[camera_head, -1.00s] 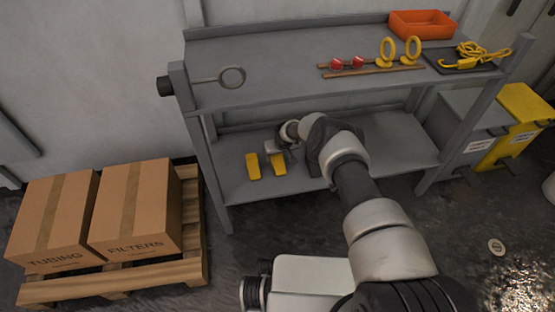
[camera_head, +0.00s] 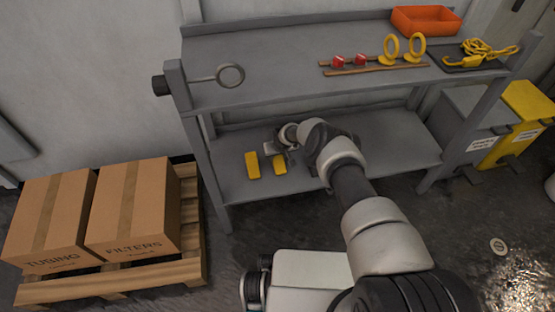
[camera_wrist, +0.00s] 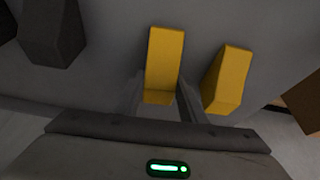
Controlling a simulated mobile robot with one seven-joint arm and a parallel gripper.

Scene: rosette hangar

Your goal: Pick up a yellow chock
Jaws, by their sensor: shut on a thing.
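Two yellow chocks sit on the lower shelf of the grey bench. The right one (camera_head: 279,165) is at my gripper (camera_head: 284,152) in the head view. In the wrist view, my gripper (camera_wrist: 162,100) is shut on this chock (camera_wrist: 165,62), with one finger on each side of its near end. The chock appears to be still at the shelf; I cannot tell any gap beneath it. The other yellow chock (camera_head: 252,165) stands free beside it, and it shows right of the held one in the wrist view (camera_wrist: 230,80).
A dark block (camera_wrist: 52,35) lies on the shelf, at the left of the wrist view. The upper shelf (camera_head: 290,60) is above my forearm. A bench leg (camera_head: 212,180) stands left of the chocks. Cardboard boxes (camera_head: 130,210) rest on a pallet at the left.

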